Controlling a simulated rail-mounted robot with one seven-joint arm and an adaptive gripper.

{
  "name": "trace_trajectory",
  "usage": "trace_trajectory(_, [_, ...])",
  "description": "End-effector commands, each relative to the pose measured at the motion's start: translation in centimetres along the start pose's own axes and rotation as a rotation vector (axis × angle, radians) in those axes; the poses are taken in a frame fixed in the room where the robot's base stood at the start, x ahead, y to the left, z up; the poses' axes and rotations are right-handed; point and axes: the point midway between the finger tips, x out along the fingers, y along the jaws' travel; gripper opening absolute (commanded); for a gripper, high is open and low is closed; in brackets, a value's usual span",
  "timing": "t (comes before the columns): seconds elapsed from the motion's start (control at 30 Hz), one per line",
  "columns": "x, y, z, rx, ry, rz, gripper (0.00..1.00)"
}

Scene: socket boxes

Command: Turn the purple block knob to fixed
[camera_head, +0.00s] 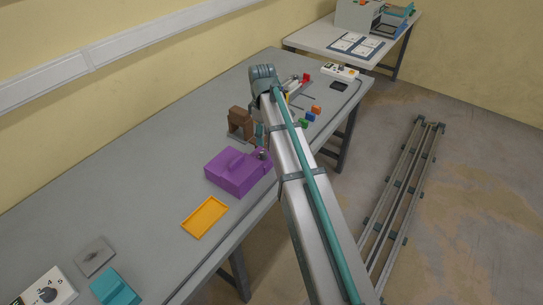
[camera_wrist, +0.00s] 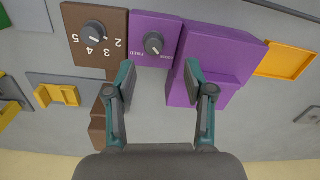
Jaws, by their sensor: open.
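The purple block (camera_head: 233,174) stands on the long grey table. In the wrist view, its flat panel (camera_wrist: 141,22) carries a round dark knob (camera_wrist: 154,43); the taller purple body (camera_wrist: 215,50) is on the right. The knob's light mark points down and right. Small lettering stands on both sides of the knob; the left word appears to read FIXED, and the right word is too small to read surely. My gripper (camera_wrist: 158,72) is open, its teal fingers apart. In the picture, the knob lies between and beyond the fingertips, with nothing gripped.
A brown block (camera_wrist: 101,38) with a numbered dial adjoins the purple panel on the left. An orange tray (camera_head: 205,217) lies near the purple block. A teal block (camera_head: 116,288) and white box (camera_head: 47,289) are nearer. Small coloured blocks (camera_head: 310,115) lie farther along the table.

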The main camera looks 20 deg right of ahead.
Motion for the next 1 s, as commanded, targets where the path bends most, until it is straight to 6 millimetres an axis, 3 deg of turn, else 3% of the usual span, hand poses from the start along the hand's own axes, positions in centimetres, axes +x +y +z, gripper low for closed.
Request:
trace_trajectory(0.1, [-1.2, 0.4, -1.1, -0.060, 0.016, 0.024, 0.53])
trace_trajectory(0.27, [-0.9, 0.4, -1.2, -0.078, 0.019, 0.028, 0.53])
trace_trajectory(0.8, [6.7, 0.6, -1.3, -0.074, 0.018, 0.026, 0.53])
trace_trajectory(1.0, [8.6, 0.7, -1.4, -0.074, 0.018, 0.027, 0.53])
